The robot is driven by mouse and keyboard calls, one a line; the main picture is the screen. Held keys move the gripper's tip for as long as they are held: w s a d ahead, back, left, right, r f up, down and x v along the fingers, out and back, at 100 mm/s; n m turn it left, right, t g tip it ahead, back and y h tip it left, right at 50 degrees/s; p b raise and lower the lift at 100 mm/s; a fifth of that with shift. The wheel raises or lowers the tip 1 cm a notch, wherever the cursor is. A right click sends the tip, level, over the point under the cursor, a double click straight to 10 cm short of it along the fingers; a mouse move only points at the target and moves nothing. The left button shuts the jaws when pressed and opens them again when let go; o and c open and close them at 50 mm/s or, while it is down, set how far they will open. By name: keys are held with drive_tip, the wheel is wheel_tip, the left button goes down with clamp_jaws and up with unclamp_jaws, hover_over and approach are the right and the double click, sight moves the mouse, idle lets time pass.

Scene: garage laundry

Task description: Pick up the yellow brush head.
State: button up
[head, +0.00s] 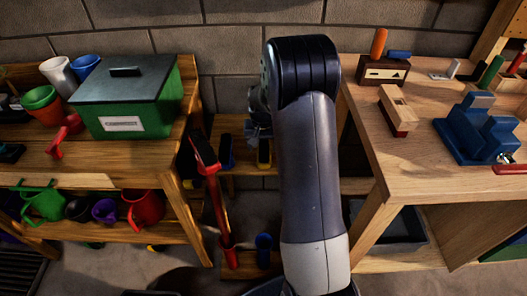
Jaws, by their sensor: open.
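A small block with a yellow side and a dark face (264,152), which looks like the yellow brush head, stands on the low wooden shelf between the two benches. It is just left of my arm, and its right side is close to the arm's edge. My gripper (256,122) shows only in part as grey pieces at the left edge of my arm, above the yellow brush head in the picture. It is open, and I see nothing held in it. My arm hides the rest of it, and I cannot tell its distance from the brush head.
A blue block (227,152) stands left on the same shelf. A long red-handled tool (213,190) leans in front of it. The left bench (110,172) holds a green lidded bin (135,112) and pots. The right bench (420,168) holds a blue holder (478,135) and wooden blocks.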

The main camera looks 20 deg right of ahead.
drive_tip(key=f, duration=0.5)
drive_tip(key=shift+w+d, duration=0.25)
drive_tip(key=shift+d, duration=0.1)
drive_tip(key=shift+r, duration=0.1)
drive_tip(key=c, duration=1)
